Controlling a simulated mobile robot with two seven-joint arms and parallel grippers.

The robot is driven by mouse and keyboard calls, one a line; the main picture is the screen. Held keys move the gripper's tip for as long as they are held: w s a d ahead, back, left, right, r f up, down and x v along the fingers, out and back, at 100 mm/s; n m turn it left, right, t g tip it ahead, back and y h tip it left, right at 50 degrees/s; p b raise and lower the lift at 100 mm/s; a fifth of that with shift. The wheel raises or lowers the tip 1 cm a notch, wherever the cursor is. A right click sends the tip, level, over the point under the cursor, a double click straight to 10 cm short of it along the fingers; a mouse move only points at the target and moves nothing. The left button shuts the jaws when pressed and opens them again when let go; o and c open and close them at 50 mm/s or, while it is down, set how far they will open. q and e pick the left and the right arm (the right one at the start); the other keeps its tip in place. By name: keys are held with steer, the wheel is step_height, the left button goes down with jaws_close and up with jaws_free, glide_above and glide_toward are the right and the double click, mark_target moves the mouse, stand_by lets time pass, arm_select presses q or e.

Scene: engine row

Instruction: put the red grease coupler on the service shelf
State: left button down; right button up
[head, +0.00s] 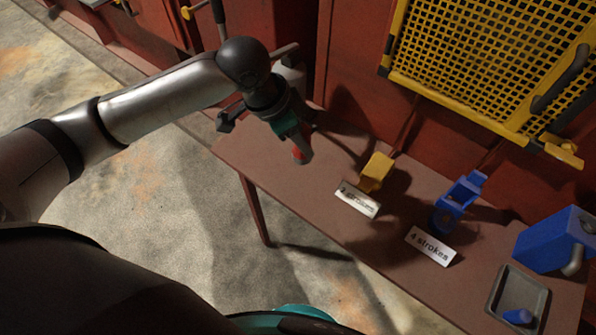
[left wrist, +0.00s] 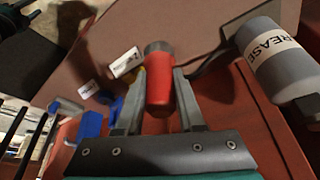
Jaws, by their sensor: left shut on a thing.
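The red grease coupler (head: 301,150) is in my left gripper (head: 292,132), over the left part of the brown service shelf (head: 322,214). In the left wrist view the coupler (left wrist: 160,92) is a red cylinder with a grey end, held between the two grey fingers of my left gripper (left wrist: 158,99). Its grey end points away from the gripper, towards the shelf. I cannot tell whether it touches the shelf top. My right gripper is not in view.
On the shelf stand a yellow holder (head: 376,172), a blue holder (head: 458,203), two white labels, one reading "4 strokes" (head: 430,246), a blue box (head: 552,241) and a grey tray (head: 497,293). A grey grease canister (left wrist: 277,66) is close beside my gripper.

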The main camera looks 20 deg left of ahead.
arm_select(q)
step_height(320, 180, down, 11)
steer(key=shift+b, duration=1.25)
steer(key=shift+f, duration=0.1)
steer(key=c, duration=0.5)
jaws_free()
steer(key=p+v, duration=0.3)
steer(key=v, duration=0.9)
